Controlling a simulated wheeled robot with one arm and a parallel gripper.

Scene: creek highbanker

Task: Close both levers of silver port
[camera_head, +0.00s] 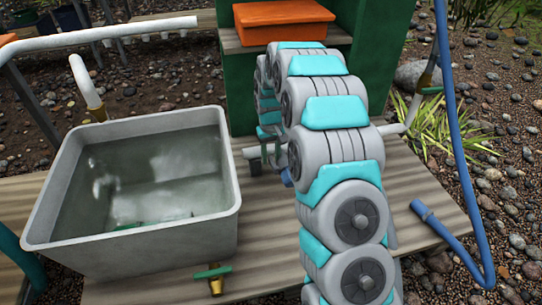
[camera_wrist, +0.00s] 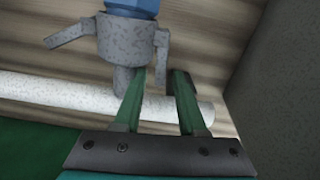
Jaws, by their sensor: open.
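The silver port (camera_wrist: 122,50) is a speckled grey fitting in the upper middle of the wrist view, with a blue piece (camera_wrist: 130,7) at its top. Its left lever (camera_wrist: 68,35) sticks out to the left, slanting slightly down. Its right lever (camera_wrist: 162,48) hangs beside the body, close to my fingertips. My gripper (camera_wrist: 159,76) is open, its two green fingers apart and nothing seen between them. The left fingertip shows beside the port's lower body, just below the right lever; I cannot tell whether it touches. In the head view my arm hides most of the port.
A white pipe (camera_wrist: 60,97) runs behind the fingers. In the head view, a grey water basin (camera_head: 225,215) stands left on the wooden deck (camera_head: 265,235). An orange box (camera_head: 283,20) sits behind. A blue hose (camera_head: 450,130) hangs right, its end on the deck.

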